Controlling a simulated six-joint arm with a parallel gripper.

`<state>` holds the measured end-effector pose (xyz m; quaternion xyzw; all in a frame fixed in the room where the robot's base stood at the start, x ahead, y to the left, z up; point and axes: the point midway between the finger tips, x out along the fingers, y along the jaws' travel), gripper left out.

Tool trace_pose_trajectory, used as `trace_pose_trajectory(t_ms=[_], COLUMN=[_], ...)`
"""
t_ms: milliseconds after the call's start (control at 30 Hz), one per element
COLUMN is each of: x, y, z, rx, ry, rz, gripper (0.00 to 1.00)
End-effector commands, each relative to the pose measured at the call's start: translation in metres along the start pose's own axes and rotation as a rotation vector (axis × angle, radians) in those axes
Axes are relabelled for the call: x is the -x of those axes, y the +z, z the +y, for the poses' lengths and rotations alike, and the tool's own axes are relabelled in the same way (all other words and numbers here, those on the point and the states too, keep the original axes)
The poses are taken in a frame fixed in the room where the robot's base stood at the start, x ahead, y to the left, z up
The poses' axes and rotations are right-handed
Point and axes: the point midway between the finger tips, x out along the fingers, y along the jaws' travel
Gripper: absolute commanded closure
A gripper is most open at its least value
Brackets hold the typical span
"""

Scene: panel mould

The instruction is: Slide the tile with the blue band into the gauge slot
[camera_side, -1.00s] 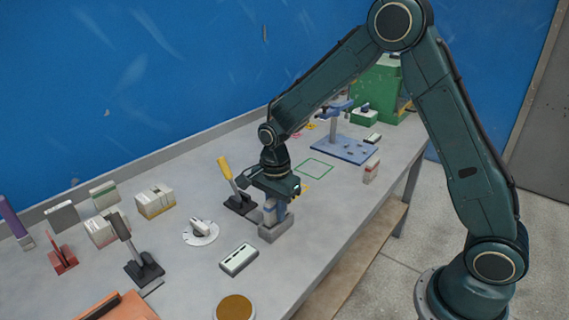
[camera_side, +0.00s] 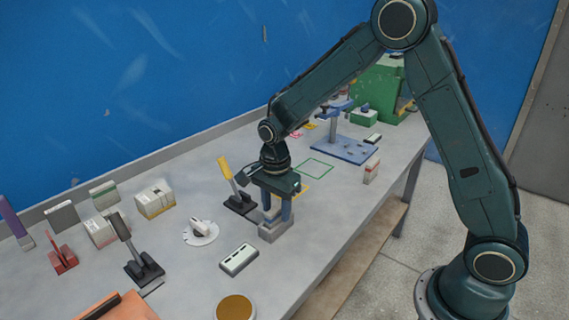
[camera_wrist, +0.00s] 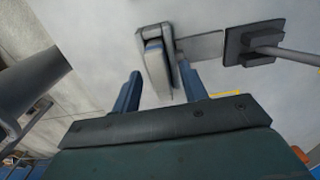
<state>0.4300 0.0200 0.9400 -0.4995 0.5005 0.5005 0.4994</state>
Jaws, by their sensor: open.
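The gauge (camera_side: 273,232) is a small grey block on the bench, below my gripper (camera_side: 277,206) in the side view. The tile with the blue band (camera_wrist: 156,66) stands in the gauge's slot in the wrist view, pale with a blue stripe near its far end. In the side view the tile is mostly hidden by my fingers. My gripper (camera_wrist: 158,90) is open, with one finger on each side of the tile and a gap visible on the left. Whether the tile is fully seated is hard to tell.
A yellow-handled lever (camera_side: 228,176) on a black base stands just left of the gauge. A white dial (camera_side: 200,233) and a grey box with buttons (camera_side: 239,260) lie nearer. A small upright tile (camera_side: 371,171) and a blue stand (camera_side: 343,148) are to the right.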

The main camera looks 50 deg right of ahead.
Motion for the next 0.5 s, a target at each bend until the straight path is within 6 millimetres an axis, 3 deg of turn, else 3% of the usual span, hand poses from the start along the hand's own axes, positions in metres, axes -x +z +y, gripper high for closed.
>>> trace_pose_trajectory(t_ms=[500], x=[0.083], y=[0.0], z=[-0.001], rx=[0.0], ry=[-0.01], rz=[0.0], gripper=[0.57])
